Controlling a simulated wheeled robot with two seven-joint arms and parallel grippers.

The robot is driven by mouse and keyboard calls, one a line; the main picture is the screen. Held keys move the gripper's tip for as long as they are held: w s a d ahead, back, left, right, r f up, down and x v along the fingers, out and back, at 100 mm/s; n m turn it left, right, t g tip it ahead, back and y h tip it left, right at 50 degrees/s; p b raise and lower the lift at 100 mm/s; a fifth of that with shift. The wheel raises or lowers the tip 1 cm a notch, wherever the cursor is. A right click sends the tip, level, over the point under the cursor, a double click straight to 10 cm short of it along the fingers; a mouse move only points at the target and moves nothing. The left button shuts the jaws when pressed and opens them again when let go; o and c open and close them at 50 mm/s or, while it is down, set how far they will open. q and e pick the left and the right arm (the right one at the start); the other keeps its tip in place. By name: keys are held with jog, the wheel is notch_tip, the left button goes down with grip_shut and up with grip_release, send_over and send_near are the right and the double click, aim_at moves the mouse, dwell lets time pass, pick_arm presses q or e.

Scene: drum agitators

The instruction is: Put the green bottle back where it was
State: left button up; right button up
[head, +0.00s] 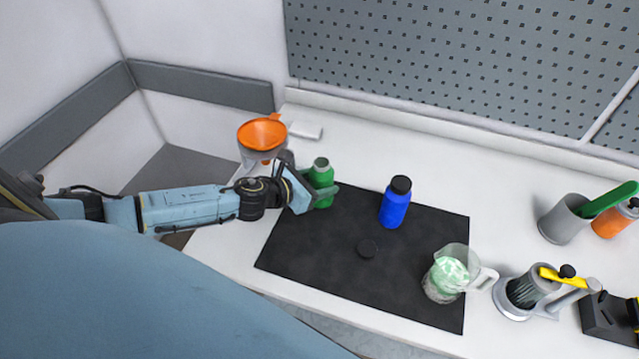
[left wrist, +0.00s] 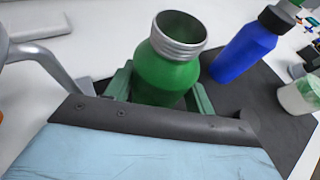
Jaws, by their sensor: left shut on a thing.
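The green bottle (head: 321,175) has a grey threaded neck and stands upright at the back left corner of the black mat (head: 310,250). In the left wrist view the green bottle (left wrist: 168,72) shows an open mouth with no cap on it. My left gripper (head: 316,190) is shut on the green bottle, with a finger on either side of its body. I cannot tell whether the bottle's base touches the mat. My right gripper is not in view.
A blue bottle (head: 395,203) with a black cap, a small black cap (head: 367,248) and a clear jug (head: 447,275) are on the mat. An orange funnel (head: 262,134) stands behind my left gripper. Grey cup (head: 562,222) and agitator (head: 529,292) stand right.

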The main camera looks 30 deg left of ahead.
pick_arm(q)
jog(key=o, duration=1.2)
jog(key=shift+f, duration=0.2)
jog(key=shift+r, duration=0.15)
jog(key=shift+b+v, duration=0.6)
jog(key=shift+v, duration=5.45)
